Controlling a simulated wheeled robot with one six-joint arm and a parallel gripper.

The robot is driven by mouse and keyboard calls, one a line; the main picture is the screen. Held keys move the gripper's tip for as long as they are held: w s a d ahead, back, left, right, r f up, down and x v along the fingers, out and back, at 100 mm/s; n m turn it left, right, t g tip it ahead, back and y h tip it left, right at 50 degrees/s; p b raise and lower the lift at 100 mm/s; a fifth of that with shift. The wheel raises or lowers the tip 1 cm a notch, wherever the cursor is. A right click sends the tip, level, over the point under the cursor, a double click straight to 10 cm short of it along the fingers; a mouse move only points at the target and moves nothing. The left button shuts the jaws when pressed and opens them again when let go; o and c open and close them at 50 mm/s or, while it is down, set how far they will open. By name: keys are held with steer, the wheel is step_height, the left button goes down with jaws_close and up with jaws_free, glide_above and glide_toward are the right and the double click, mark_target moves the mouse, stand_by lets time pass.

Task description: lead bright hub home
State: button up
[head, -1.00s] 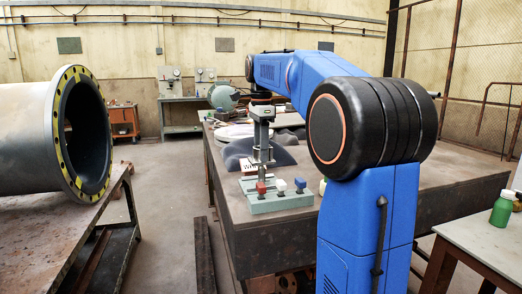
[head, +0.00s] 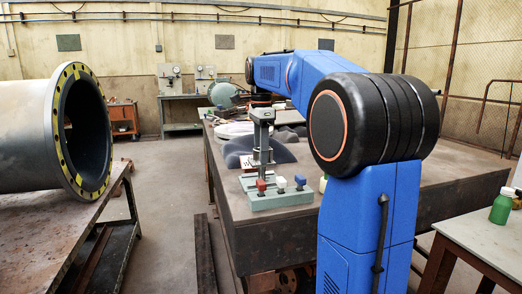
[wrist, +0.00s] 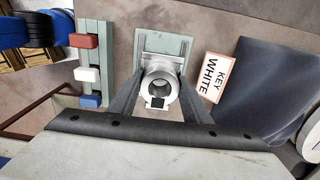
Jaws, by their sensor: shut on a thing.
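My gripper (wrist: 159,92) points down, its two fingers on either side of a silver ring-shaped hub (wrist: 172,78) with a dark bore and a small black square on its near side. The fingers are shut on the hub. In the head view, my gripper (head: 263,150) is above the table beside a green block rack (head: 285,201). Beyond the hub in the wrist view is a pale green plate (wrist: 180,44) with a metal bracket; I cannot tell whether the hub touches it. The rack carries red (head: 261,184), white (head: 281,183) and blue (head: 300,180) blocks.
A card (wrist: 214,77) reading "KEY WHITE" lies right of the hub in the wrist view, against a dark curved sheet (wrist: 265,90). A large flanged pipe (head: 30,130) lies on the left bench. A green bottle (head: 501,208) stands on the right table.

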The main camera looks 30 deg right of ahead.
mark_target(261, 167)
steer(key=shift+f, duration=3)
steer(key=o, duration=1.5)
steer(key=shift+o, duration=0.2)
steer(key=shift+f, duration=0.1)
step_height(261, 167, up, 18)
steer(key=f, duration=0.1)
steer(key=s+a+f+n+t, duration=0.2)
steer(key=s+a+f+n, duration=0.9)
steer(key=s, duration=0.4)
steer(key=s+a+f+n+t, duration=0.1)
steer(key=s+f+n, duration=0.4)
steer(key=f, duration=0.6)
steer(key=s+a+f+n+t, duration=0.1)
steer(key=s+a+f+n, duration=0.2)
steer(key=s+f, duration=0.7)
steer(key=shift+a+f+n+t, duration=0.4)
steer(key=shift+f+n, duration=0.25)
steer(key=shift+n, duration=0.45)
steer(key=shift+s, duration=0.1)
